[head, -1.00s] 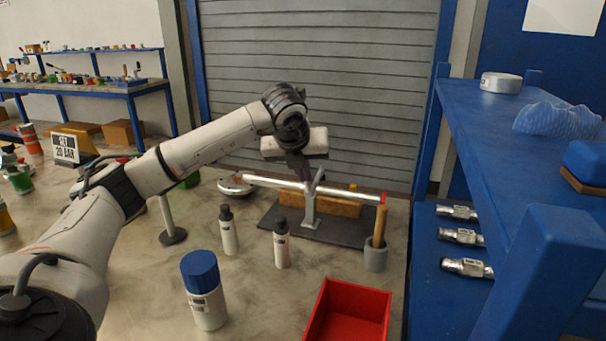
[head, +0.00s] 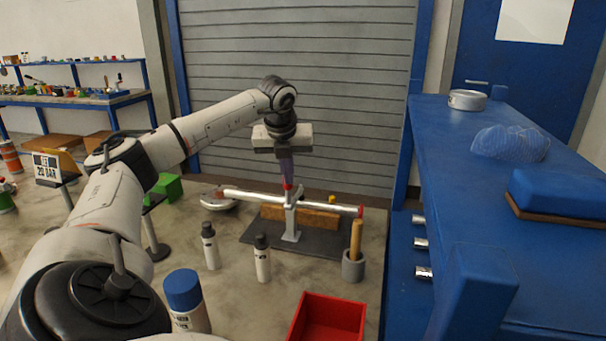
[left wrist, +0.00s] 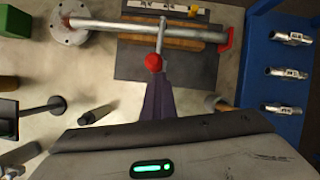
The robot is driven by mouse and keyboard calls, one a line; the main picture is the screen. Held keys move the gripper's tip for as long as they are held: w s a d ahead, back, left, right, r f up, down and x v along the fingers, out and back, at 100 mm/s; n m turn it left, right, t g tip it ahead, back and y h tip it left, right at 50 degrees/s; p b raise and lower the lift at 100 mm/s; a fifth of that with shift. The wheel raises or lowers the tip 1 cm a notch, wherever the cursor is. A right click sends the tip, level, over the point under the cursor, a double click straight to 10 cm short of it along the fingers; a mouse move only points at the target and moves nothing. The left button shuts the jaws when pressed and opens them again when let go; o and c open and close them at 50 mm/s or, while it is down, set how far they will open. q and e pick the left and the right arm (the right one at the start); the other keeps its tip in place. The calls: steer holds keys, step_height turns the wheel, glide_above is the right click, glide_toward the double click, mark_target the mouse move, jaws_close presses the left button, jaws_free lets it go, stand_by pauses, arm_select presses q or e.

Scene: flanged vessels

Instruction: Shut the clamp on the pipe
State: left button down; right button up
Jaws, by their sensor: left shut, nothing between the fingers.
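The silver pipe (head: 330,205) runs level across the bench; it also shows in the left wrist view (left wrist: 115,26). It has a red end (head: 361,211) at right and a round flange (head: 217,202) at left. A grey post (head: 291,222) stands at its middle. The clamp (left wrist: 161,38) is at the post, with a red knob (left wrist: 153,62) on its lever. My left gripper (head: 287,181) points down, shut and empty, its tips at the knob and seeming to touch it. The fingers partly hide the clamp, so how far it is closed is unclear. My right gripper is out of view.
Two small bottles (head: 210,246) (head: 262,259), a blue-capped bottle (head: 185,300) and a red bin (head: 328,318) stand nearer. A grey cup (head: 353,266) holding a wooden handle is right of the post. A blue shelf unit (head: 440,180) bounds the right side.

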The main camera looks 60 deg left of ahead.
arm_select(q)
steer(key=shift+a+r, duration=0.4)
steer(key=shift+r, duration=0.05)
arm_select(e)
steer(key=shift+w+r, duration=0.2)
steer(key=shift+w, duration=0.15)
arm_select(q)
steer(key=s+d+b, duration=0.1)
steer(key=s+d, duration=0.1)
steer(key=d, duration=0.2)
steer(key=p+v, duration=0.2)
steer(key=v, duration=0.7)
steer(key=shift+w+a+r, duration=0.3)
steer(key=shift+w, duration=0.1)
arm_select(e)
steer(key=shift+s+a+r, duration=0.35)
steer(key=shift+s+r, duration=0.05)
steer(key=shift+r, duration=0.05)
